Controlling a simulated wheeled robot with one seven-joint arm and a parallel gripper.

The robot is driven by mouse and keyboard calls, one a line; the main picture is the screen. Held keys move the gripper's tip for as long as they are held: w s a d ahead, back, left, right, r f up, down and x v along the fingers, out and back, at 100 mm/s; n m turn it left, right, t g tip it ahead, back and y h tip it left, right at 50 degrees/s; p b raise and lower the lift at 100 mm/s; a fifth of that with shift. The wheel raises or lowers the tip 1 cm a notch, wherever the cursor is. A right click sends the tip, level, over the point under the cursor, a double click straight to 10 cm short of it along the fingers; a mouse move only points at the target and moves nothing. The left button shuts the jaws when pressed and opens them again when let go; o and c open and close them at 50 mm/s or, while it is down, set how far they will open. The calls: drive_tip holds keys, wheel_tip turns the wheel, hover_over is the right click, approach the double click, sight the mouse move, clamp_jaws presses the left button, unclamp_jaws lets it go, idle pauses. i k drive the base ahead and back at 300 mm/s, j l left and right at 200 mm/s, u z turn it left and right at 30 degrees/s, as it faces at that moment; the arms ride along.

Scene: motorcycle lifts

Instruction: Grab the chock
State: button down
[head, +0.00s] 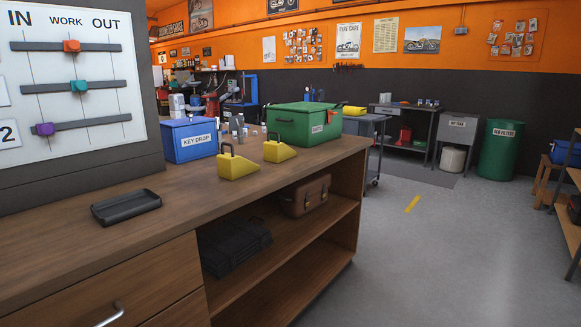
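Two yellow wedge-shaped chocks with dark handles stand on the wooden counter in the head view. The left chock (238,167) is nearer the counter's front edge, in front of the blue KEY DROP box. The right chock (279,151) stands a little farther back, in front of the green box. They are apart from each other. Nothing covers them. My gripper is not in the head view.
The counter (190,205) also holds a black tray (126,207), the blue box (189,139) and the green box (301,123). A board with sliders (72,75) rises at left. A brown case (305,194) sits on the shelf below. Open grey floor (430,255) lies to the right.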

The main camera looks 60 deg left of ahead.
sight(231, 166)
drive_tip(key=u, duration=1.9)
drive_tip(key=i+l+u, duration=0.1)
drive_tip(key=i+l, duration=0.15)
drive_tip(key=i, duration=0.15)
drive_tip(key=i+l, duration=0.25)
drive_tip(key=i, duration=0.15)
drive_tip(key=u, duration=0.05)
